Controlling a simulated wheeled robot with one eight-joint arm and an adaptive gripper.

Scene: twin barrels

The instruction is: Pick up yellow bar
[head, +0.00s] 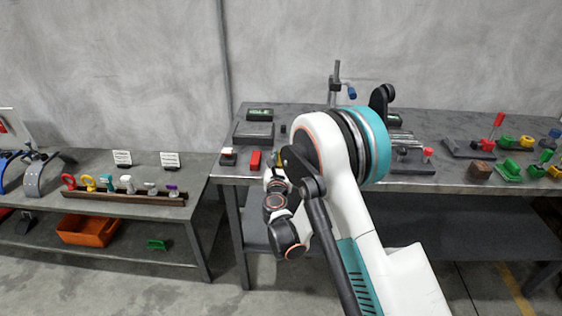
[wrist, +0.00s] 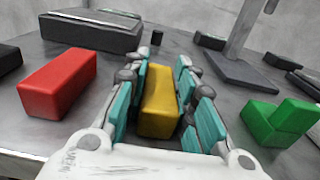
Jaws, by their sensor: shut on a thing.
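The yellow bar (wrist: 159,103) is in the middle of the wrist view, between the teal pads of my gripper (wrist: 162,95). My gripper is shut on the bar, with pads along both of its long sides. The bar looks level and close to the grey table top; I cannot tell whether it touches it.
A red bar (wrist: 58,83) lies to the left and a green stepped block (wrist: 282,122) to the right. A dark box (wrist: 91,32) and a stand with a post (wrist: 236,70) are behind. A lower bench (head: 100,228) stands at the left in the head view.

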